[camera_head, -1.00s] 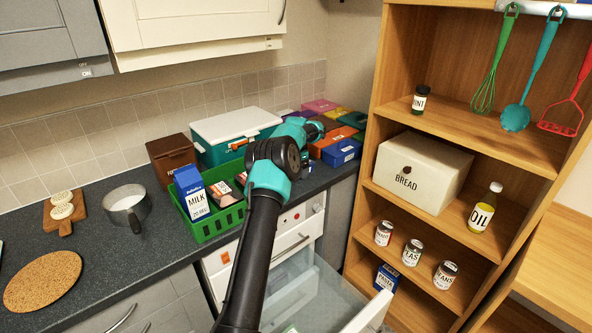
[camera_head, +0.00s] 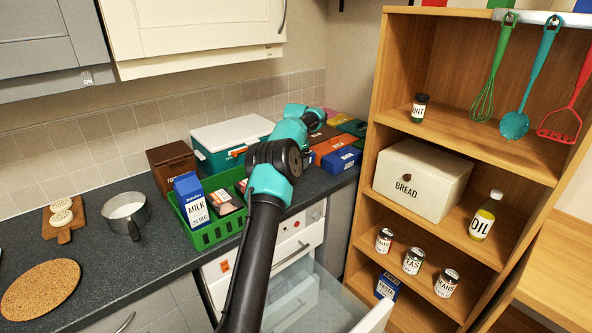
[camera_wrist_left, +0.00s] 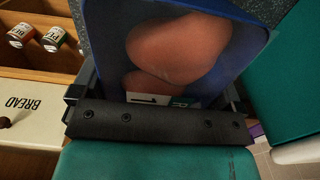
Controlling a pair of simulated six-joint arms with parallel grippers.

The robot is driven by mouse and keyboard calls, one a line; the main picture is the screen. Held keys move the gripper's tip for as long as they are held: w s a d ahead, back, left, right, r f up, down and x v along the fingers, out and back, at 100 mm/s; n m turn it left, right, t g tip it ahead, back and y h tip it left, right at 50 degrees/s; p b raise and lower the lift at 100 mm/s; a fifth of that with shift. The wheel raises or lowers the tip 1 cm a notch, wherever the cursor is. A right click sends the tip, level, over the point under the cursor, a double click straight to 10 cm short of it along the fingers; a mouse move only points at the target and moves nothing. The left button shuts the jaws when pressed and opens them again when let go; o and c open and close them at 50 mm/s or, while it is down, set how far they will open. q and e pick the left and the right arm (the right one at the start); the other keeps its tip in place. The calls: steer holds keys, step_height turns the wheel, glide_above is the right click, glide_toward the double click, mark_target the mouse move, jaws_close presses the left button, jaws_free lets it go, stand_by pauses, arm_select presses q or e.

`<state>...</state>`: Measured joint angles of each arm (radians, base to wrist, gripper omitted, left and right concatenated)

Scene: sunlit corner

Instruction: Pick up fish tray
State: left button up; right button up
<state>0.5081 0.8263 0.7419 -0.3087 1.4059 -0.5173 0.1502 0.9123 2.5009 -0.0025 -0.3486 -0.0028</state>
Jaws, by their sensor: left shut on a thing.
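My left gripper (camera_wrist_left: 160,112) is shut on a blue tray (camera_wrist_left: 232,50) in the left wrist view. The tray holds smooth pink-orange pieces (camera_wrist_left: 175,45), and its white label (camera_wrist_left: 150,98) is mostly hidden by the gripper. In the head view my left gripper (camera_head: 318,116) is above the back of the counter, right of the teal cooler box. The arm hides its fingertips there, and I cannot make out the tray. My right gripper is in no view.
A green basket (camera_head: 215,233) with a milk carton (camera_head: 190,198) and packages stands left of my arm. The white-lidded cooler (camera_head: 230,131) is behind it. Coloured boxes (camera_head: 341,160) stand right of the gripper.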

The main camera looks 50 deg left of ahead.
arm_select(q)
steer(key=shift+r, duration=1)
